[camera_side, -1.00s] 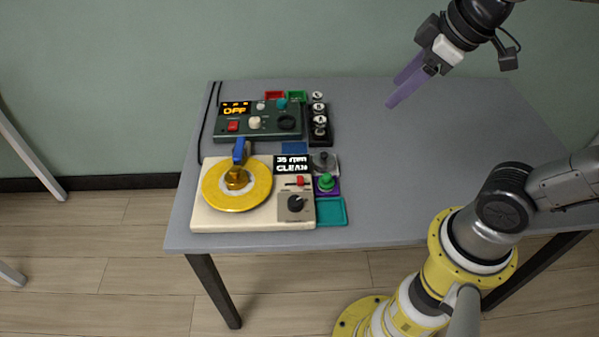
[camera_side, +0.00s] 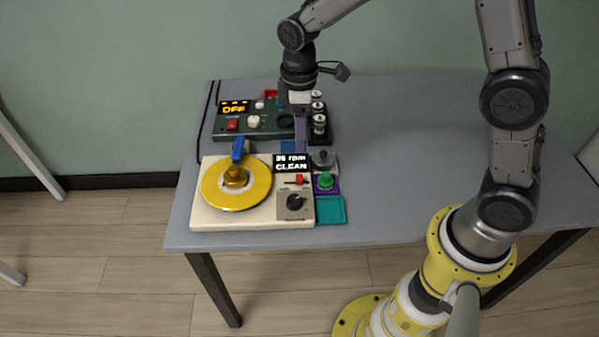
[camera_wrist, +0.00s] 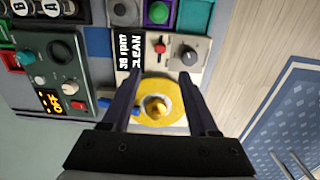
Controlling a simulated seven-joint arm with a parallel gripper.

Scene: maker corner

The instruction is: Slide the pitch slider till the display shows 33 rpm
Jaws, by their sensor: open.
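The pitch slider (camera_side: 299,180) has a red knob and sits on the right part of the cream turntable (camera_side: 255,222), below the display; the slider also shows in the wrist view (camera_wrist: 160,47). The black display (camera_side: 291,163) reads "CLEAN" under an rpm figure that looks like 36, its last digit blurred; it also shows in the wrist view (camera_wrist: 123,50). My gripper (camera_side: 302,150) points down near the display, apart from the slider. In the wrist view, my gripper's (camera_wrist: 161,76) two fingers are apart with nothing held between them.
A yellow disc (camera_side: 220,198) with a blue arm (camera_side: 238,151) is on the turntable. A grey knob (camera_side: 294,203) sits just below the slider, a green button (camera_side: 325,180) to its right. A green control box (camera_side: 270,131) and black rack (camera_side: 320,137) stand behind. The table's right is clear.

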